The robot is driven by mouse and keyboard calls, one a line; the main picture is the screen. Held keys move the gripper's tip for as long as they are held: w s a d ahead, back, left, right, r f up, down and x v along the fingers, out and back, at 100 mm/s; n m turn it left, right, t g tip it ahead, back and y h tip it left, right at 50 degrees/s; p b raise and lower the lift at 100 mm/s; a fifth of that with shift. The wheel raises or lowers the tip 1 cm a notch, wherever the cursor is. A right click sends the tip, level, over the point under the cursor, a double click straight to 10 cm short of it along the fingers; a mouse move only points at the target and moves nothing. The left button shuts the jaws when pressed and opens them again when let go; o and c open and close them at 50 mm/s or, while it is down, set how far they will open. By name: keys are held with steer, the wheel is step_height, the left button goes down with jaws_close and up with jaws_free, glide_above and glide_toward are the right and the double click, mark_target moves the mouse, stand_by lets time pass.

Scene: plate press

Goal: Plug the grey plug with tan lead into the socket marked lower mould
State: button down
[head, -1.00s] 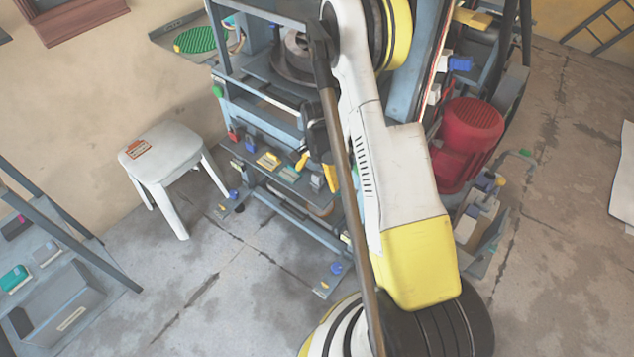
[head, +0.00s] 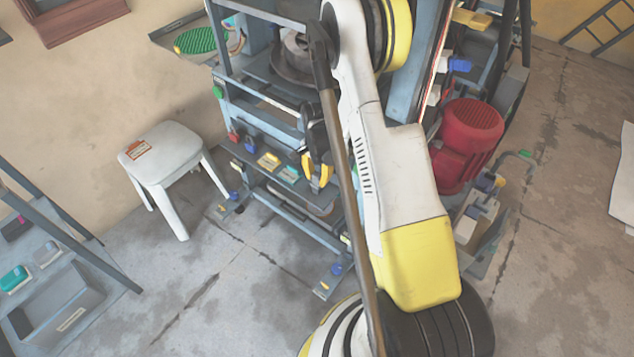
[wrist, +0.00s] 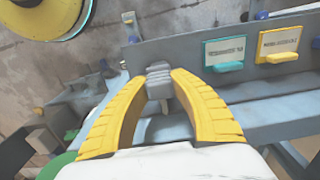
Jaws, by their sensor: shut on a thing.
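My gripper (wrist: 158,100) is shut on a grey plug (wrist: 159,80) in the wrist view; its two yellow fingers grip the plug's sides. No tan lead can be made out. In the head view my gripper (head: 317,176) is at the front of the press, at the right end of the low shelf, partly behind my arm. A teal labelled piece (wrist: 224,50) and a cream labelled piece with a yellow front (wrist: 283,43) stand to the right of the plug in the wrist view. Their lettering is too small to read, so I cannot tell which socket is marked lower mould.
The press shelf also carries yellow (head: 268,162) and blue (head: 250,147) pieces left of my gripper. A white stool (head: 168,148) stands left of the press. A red motor (head: 470,130) is on its right. The floor in front is open.

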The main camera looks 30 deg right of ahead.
steer(key=shift+r, duration=0.2)
steer(key=shift+r+p, duration=1.65)
steer(key=shift+r, duration=1.4)
steer(key=shift+a, duration=0.1)
